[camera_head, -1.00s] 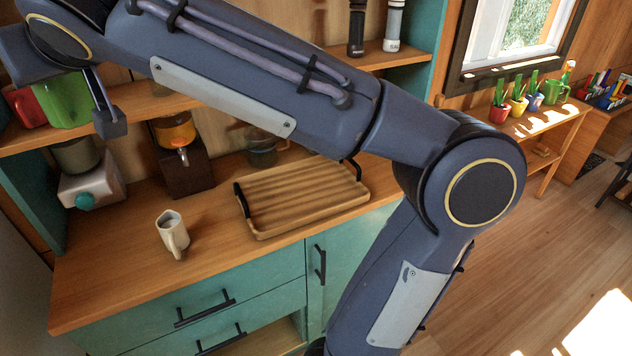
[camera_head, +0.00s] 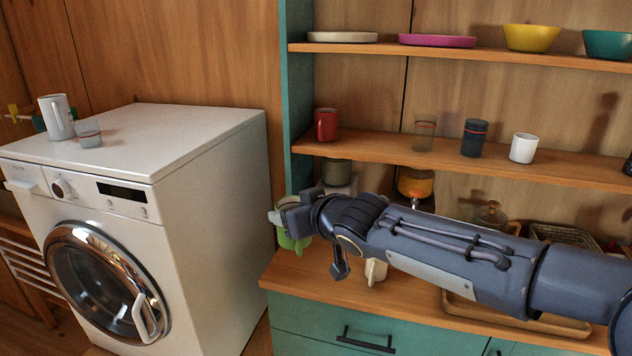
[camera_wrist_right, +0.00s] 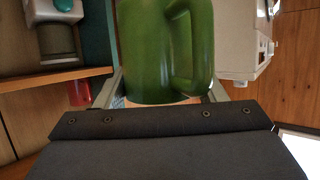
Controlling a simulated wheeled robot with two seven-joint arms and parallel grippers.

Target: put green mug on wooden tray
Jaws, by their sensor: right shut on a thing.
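My right gripper (camera_head: 283,217) is shut on the green mug (camera_head: 292,241) and holds it in the air by the left end of the counter, near the washing machine. The gripper hides part of the mug in the head view. In the right wrist view the mug (camera_wrist_right: 150,50) fills the space between the fingers (camera_wrist_right: 160,92), its handle to the right. The wooden tray (camera_head: 520,317) lies on the counter to the right, apart from the mug and largely hidden by my right forearm. My left gripper is not in view.
A red mug (camera_head: 326,125), a glass and a white mug (camera_head: 523,148) stand on the shelf above. The washing machine (camera_head: 190,150) at the left carries a white mug (camera_head: 56,117) and a glass.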

